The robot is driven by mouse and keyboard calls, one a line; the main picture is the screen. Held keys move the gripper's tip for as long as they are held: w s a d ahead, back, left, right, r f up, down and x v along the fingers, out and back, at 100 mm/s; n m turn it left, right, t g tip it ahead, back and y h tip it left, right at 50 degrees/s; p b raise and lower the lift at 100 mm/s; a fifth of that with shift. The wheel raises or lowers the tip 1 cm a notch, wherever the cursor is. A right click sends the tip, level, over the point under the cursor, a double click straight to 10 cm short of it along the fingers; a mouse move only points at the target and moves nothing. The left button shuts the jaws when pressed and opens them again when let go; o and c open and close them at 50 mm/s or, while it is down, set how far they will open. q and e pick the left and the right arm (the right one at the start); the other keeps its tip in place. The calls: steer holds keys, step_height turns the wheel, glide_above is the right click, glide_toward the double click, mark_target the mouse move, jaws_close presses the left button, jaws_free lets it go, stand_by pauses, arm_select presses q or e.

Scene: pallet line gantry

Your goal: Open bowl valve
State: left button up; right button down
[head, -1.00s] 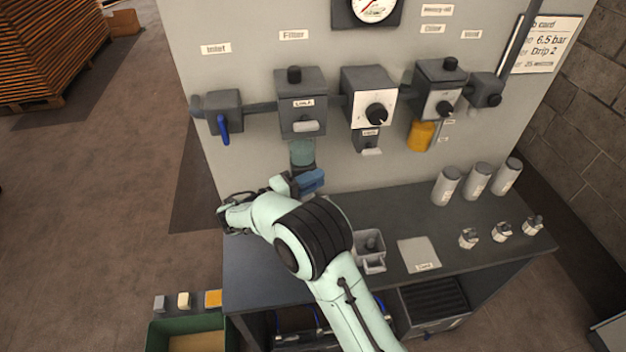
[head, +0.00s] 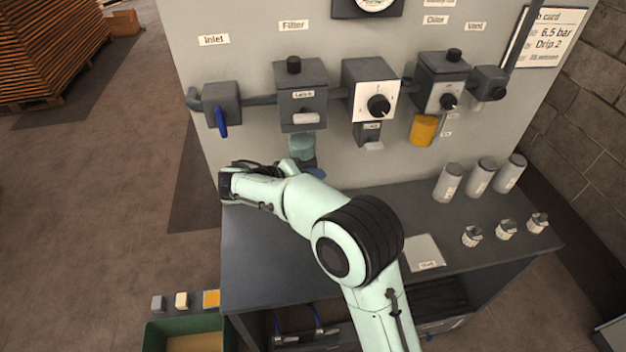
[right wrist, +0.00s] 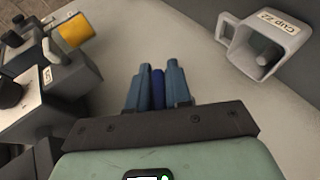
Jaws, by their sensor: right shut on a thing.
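The filter housing (head: 301,95) is on the upright panel, with its teal bowl (head: 302,147) hanging below it. My right gripper (head: 316,173) is just under the bowl, largely hidden by my own wrist in the head view. In the right wrist view its blue-grey fingers (right wrist: 158,85) are shut on a narrow dark blue handle (right wrist: 158,90), which looks like the bowl valve. The valve body and its turn angle are hidden. The left gripper is not in view.
An inlet box with a blue lever (head: 221,122) is left of the filter. A regulator (head: 369,90) and yellow bowl (head: 423,130) are to its right. A labelled grey cup (right wrist: 262,45) shows in the wrist view. Canisters (head: 481,178) and small fittings (head: 505,230) occupy the bench's right side.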

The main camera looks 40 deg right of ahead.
mark_target(302, 137)
steer(key=y, duration=0.2)
steer(key=m+t+y+b, duration=0.1)
steer(key=y, duration=0.1)
steer(key=t+y+b, duration=0.1)
steer(key=shift+w+a+f+y, duration=0.2)
steer(key=shift+f+y, duration=0.1)
steer(key=shift+y, duration=0.1)
steer(key=y, duration=0.1)
steer(key=m+t+y+b, duration=0.1)
steer(key=shift+w+a+f+t+y, duration=0.1)
steer(key=shift+a+t+y, duration=0.1)
steer(key=shift+t+y, duration=0.15)
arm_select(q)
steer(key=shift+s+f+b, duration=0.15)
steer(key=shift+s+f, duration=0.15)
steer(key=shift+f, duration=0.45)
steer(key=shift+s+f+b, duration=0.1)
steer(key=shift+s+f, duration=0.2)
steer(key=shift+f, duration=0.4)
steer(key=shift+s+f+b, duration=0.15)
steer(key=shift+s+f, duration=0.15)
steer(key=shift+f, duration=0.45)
arm_select(e)
steer(key=shift+a+m+t+y, duration=0.15)
steer(key=shift+m+t+y, duration=0.25)
steer(key=shift+y, duration=0.55)
steer(key=shift+w+a, duration=0.1)
steer(key=c, duration=1.1)
jaws_free()
